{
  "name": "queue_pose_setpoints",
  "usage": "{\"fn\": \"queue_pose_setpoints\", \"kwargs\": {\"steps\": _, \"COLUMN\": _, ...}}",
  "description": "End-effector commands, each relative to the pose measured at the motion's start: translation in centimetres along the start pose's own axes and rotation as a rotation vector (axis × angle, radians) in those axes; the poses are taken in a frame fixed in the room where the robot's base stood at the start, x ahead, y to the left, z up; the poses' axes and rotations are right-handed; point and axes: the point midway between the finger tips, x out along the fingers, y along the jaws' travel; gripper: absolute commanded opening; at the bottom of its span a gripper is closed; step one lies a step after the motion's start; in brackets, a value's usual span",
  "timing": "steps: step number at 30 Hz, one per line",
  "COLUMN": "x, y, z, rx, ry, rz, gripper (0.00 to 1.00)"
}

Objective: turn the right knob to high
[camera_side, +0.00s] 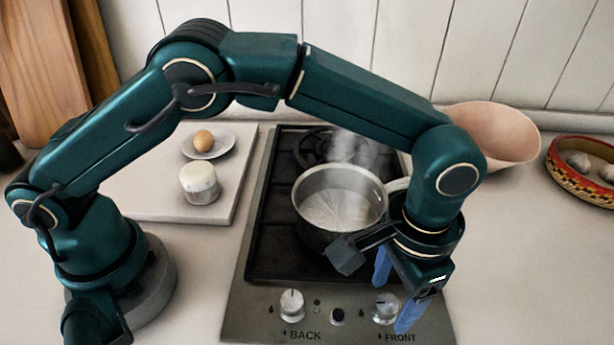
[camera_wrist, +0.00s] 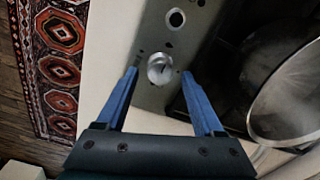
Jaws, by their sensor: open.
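The right knob (camera_side: 386,309), a silvery round knob above the word FRONT, is on the stove's front panel. My gripper (camera_side: 392,306) is over it with its blue fingers pointing down. In the wrist view the same knob (camera_wrist: 161,69) lies between the open fingertips of my gripper (camera_wrist: 159,74), with a gap on both sides. I cannot tell how far above the panel the fingertips are. The knob's exact pointer direction is too small to read. The left knob (camera_side: 292,305), above the word BACK, stands apart from my gripper.
A steaming pot (camera_side: 318,228) of liquid sits on the stove (camera_side: 262,240) close behind my gripper. A white board (camera_side: 160,208) holds a jar (camera_side: 199,184) and an egg on a saucer. A pink bowl (camera_side: 495,132) stands back right.

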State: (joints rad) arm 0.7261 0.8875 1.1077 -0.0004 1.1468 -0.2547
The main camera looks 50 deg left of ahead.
Motion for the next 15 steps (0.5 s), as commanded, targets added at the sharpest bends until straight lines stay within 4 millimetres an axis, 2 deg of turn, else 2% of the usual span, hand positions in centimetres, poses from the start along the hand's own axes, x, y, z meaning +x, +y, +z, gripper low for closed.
{"fn": "queue_pose_setpoints", "kwargs": {"steps": 9, "x": -4.1, "y": 0.0, "z": -0.1, "rx": 0.0, "ry": 0.006, "rz": 0.002, "gripper": 0.69}}
{"fn": "queue_pose_setpoints", "kwargs": {"steps": 15, "x": -4.8, "y": 0.0, "z": 0.0, "rx": 0.0, "ry": 0.003, "rz": 0.001, "gripper": 0.69}}
